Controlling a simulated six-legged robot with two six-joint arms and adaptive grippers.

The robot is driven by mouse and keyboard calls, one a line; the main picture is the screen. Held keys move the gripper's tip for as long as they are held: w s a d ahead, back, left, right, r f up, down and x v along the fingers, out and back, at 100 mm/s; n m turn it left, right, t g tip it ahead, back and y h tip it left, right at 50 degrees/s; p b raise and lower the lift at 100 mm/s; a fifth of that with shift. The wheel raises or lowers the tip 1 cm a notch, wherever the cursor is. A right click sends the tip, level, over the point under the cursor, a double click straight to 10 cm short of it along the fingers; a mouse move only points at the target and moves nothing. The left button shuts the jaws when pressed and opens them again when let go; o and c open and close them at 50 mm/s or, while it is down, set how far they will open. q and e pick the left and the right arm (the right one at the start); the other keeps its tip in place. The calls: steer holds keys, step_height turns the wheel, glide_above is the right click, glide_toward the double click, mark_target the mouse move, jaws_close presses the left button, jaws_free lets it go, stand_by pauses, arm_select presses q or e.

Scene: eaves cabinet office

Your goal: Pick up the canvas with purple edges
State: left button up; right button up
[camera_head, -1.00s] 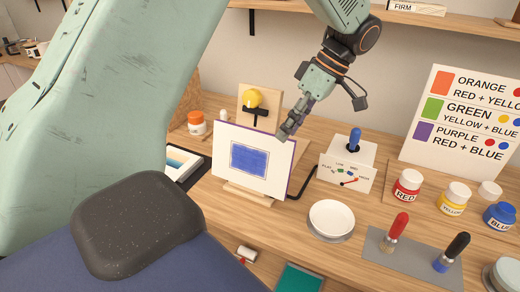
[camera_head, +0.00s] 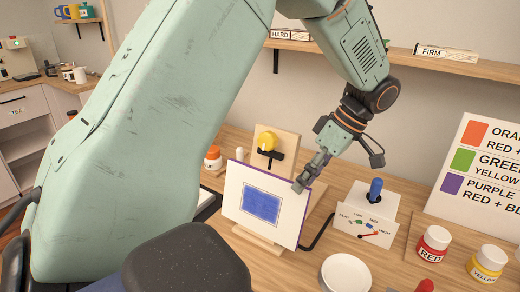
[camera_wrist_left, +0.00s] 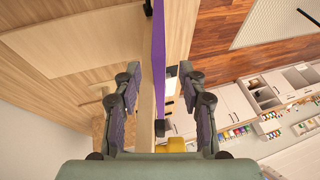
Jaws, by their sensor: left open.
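The canvas with purple edges (camera_head: 262,208) is white with a blue square and stands upright on a small wooden stand (camera_head: 257,241) on the worktop. My left gripper (camera_head: 302,186) is at its upper right corner. In the left wrist view the purple edge (camera_wrist_left: 158,60) runs between the two open, spread fingers (camera_wrist_left: 160,85), with a gap on either side. The fingers are not closed on it. My right gripper is not in view.
A control box with a blue lever (camera_head: 366,214) stands right of the canvas. Red (camera_head: 432,245) and yellow (camera_head: 487,264) paint jars and a white dish (camera_head: 345,274) are further right and in front.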

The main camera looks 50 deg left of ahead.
mark_target(306, 188)
arm_select(q)
steer(key=f, duration=0.3)
steer(key=shift+s+d+f+b, duration=0.1)
steer(key=shift+s+f+b, duration=0.2)
steer(key=shift+f, duration=0.1)
steer(key=shift+s+f, duration=0.15)
steer(key=shift+s+a, duration=0.4)
steer(key=shift+w+d, duration=0.25)
steer(key=shift+w, duration=0.2)
steer(key=c, duration=0.5)
steer(key=shift+s+a, duration=0.2)
steer(key=shift+s, duration=0.15)
jaws_close()
steer(key=shift+w+d, duration=0.1)
steer(key=shift+w, duration=0.1)
